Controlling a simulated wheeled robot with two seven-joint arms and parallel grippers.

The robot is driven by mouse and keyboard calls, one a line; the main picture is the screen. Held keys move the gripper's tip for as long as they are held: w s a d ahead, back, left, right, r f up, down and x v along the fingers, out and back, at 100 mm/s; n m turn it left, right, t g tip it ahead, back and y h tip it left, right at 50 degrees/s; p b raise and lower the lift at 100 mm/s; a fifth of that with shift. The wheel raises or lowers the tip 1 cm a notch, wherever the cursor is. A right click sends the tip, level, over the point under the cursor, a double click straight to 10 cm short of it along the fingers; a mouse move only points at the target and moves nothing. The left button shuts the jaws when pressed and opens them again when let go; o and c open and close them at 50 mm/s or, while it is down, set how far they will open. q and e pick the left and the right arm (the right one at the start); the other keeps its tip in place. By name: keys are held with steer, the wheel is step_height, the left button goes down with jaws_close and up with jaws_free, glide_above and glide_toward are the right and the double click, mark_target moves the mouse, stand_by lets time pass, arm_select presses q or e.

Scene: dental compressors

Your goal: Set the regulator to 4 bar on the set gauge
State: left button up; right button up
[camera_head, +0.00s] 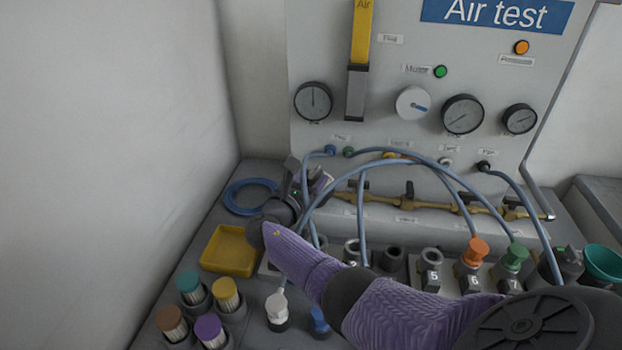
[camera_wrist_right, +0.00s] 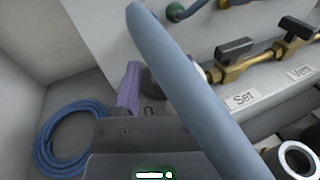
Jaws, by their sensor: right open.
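My right gripper (camera_head: 308,182) reaches in at the left end of the brass pipe, in front of the panel. It is open, and a purple finger (camera_wrist_right: 130,88) shows in the right wrist view. A dark round part (camera_wrist_right: 154,84) beside this finger is partly hidden by a blue hose; I cannot tell whether they touch. The brass line (camera_head: 375,196) carries black-handled valves; one stands above a "Set" label (camera_wrist_right: 240,98). The panel has a left gauge (camera_head: 313,101), a middle gauge (camera_head: 462,114), a right gauge (camera_head: 520,119) and a white dial (camera_head: 413,103). Gauge lettering is unreadable.
Blue hoses (camera_head: 375,150) arch in front of the panel and across the wrist view. A yellow tray (camera_head: 229,250), a coiled blue hose (camera_head: 250,196) and several coloured-capped pieces (camera_head: 226,294) sit at left. Numbered fittings (camera_head: 431,271) stand along the front right.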

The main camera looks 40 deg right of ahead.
steer(key=p+v, duration=0.3)
steer(key=v, duration=0.7)
